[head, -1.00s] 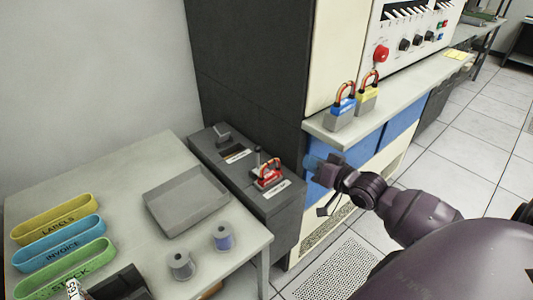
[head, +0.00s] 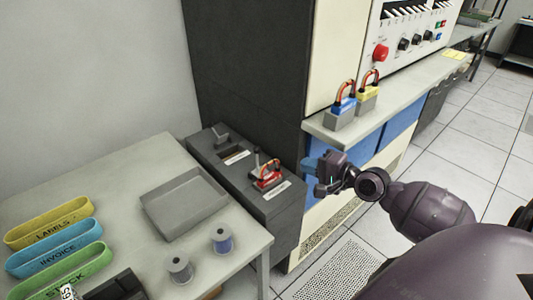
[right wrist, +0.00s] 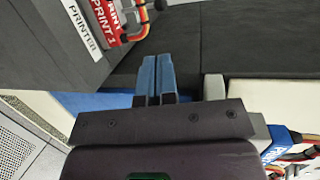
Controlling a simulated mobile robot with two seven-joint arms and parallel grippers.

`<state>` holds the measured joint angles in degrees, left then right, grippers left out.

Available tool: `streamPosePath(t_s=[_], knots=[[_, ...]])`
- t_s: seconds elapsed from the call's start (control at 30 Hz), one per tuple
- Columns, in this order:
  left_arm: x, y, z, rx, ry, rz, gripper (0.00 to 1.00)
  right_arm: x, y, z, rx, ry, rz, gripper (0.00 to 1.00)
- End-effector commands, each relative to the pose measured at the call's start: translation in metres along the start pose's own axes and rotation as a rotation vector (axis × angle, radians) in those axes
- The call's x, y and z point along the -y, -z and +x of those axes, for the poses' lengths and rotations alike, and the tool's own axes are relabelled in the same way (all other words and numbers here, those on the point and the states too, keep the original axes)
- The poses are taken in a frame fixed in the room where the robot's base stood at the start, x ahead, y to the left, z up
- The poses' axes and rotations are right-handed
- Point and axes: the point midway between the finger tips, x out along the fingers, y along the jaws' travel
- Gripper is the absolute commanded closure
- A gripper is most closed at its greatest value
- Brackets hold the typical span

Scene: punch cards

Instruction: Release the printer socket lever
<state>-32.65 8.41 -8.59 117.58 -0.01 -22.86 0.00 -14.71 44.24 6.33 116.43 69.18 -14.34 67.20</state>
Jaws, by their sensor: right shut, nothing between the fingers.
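The printer socket is at the near end of a dark grey box (head: 240,170), with a white label in front that reads PRINTER in the right wrist view (right wrist: 80,25). A red plug (head: 268,180) marked PRINT 1 sits there, with an orange-red cable loop. A small grey lever (head: 257,158) stands up beside the plug; it is not clear in the right wrist view. My right gripper (head: 308,173) is right of the plug and apart from it. Its blue fingertips (right wrist: 155,62) are together and empty. My left gripper is not in view.
A second socket slot (head: 236,154) with a grey lever is farther back. A blue plug (head: 342,112) and a yellow plug (head: 368,95) stand on the cabinet ledge. The table holds a grey tray (head: 185,205), two spools and coloured card holders.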

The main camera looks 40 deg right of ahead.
Motion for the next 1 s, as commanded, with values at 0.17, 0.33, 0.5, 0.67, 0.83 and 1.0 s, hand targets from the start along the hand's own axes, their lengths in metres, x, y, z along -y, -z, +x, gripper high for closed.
streamPosePath(t_s=[0.17,0.33,0.5,0.67,0.83,1.0], knots=[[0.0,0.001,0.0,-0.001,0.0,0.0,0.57,0.0,0.0,0.0,0.0,0.0,-0.002,1.0],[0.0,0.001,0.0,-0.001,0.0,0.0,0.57,0.0,0.0,0.002,0.0,0.001,-0.003,1.0],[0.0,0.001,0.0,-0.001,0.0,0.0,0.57,0.001,0.0,0.016,-0.001,0.004,-0.004,1.0],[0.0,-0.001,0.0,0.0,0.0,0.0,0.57,0.001,0.0,0.04,-0.001,0.004,-0.003,1.0],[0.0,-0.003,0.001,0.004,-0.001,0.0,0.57,0.0,0.0,0.066,-0.001,0.001,-0.004,1.0],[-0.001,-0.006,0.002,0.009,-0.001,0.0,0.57,-0.001,0.0,0.093,0.0,0.001,-0.002,1.0]])
